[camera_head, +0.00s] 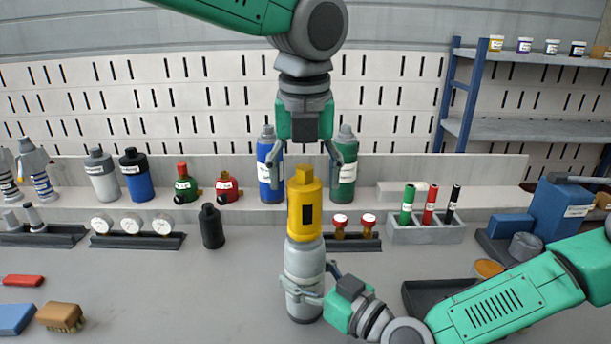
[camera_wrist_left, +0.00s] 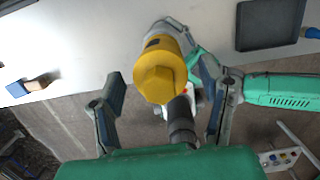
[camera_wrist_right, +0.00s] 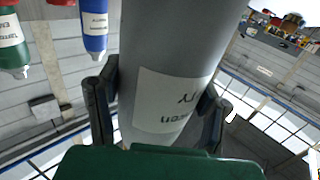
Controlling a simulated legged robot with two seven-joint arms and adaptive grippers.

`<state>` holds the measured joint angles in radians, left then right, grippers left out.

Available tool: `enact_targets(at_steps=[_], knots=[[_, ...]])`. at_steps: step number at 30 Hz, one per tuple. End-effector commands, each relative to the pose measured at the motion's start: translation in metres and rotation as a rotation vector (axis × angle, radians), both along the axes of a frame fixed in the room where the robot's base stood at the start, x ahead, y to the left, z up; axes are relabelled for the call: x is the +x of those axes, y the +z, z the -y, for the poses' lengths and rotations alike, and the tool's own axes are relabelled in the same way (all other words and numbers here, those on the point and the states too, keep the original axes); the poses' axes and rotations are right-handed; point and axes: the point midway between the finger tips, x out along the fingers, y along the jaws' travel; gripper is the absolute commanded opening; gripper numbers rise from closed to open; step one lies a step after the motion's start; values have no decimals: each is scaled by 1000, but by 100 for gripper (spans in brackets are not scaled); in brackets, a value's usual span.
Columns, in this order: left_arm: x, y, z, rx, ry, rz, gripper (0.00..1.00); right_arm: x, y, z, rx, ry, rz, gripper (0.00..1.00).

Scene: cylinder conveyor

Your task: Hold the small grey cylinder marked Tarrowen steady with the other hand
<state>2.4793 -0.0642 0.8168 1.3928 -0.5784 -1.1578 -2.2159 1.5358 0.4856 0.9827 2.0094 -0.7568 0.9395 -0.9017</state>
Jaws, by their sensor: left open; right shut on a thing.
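The grey cylinder (camera_head: 304,262) stands upright on the bench in the head view, with a yellow cap (camera_head: 301,212) on its top. My right gripper (camera_head: 313,284) is shut around the cylinder's lower body. In the right wrist view the cylinder (camera_wrist_right: 175,50) sits between both fingers, and its upside-down label (camera_wrist_right: 175,103) shows only partly. My left gripper (camera_head: 306,172) is open, pointing down above the yellow cap, its fingers on either side of the cap's top. The left wrist view shows the cap (camera_wrist_left: 160,78) between the spread fingers, with gaps on both sides.
Blue (camera_head: 268,175) and green (camera_head: 344,178) bottles stand on the ledge behind. A black bottle (camera_head: 212,227) and a gauge rack (camera_head: 135,241) are at left. A holder with coloured tubes (camera_head: 426,232) and a dark tray (camera_head: 432,294) are at right.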

Motion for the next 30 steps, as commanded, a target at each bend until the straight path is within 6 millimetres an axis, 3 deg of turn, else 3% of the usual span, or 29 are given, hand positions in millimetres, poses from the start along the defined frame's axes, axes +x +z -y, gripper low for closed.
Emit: enact_targets(at_steps=[7, 15, 18, 30], knots=[[0, 0, 0, 0, -38, -1, 64, 0, 0, 0, 0, 0, 0, 26], [0, 0, -1, -3, -431, -2, 64, 0, 0, 0, 0, 0, 0, 26], [0, 0, 0, -1, -505, -2, 64, 0, 0, 0, 0, 0, 0, 26], [0, -1, 0, 0, -521, -1, 64, 0, 0, 0, 0, 0, 0, 26]])
